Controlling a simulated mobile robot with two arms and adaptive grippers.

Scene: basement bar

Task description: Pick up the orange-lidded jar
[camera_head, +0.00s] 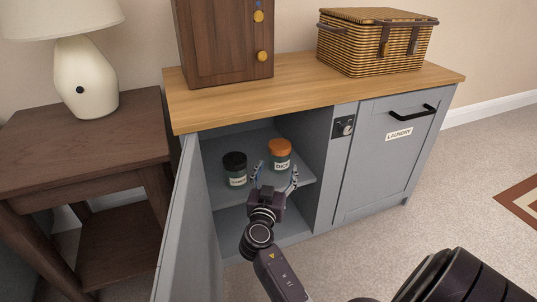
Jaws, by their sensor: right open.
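The orange-lidded jar (281,160) stands upright on the upper shelf (217,149) inside the open grey cabinet. My left gripper is not in view.
The open cabinet door (189,230) stands at the left of the opening. The shut laundry door (385,160) is on the right. A wicker basket (368,47) and a wooden box (222,40) sit on the wooden top. A side table (85,140) with a lamp (85,80) stands left.

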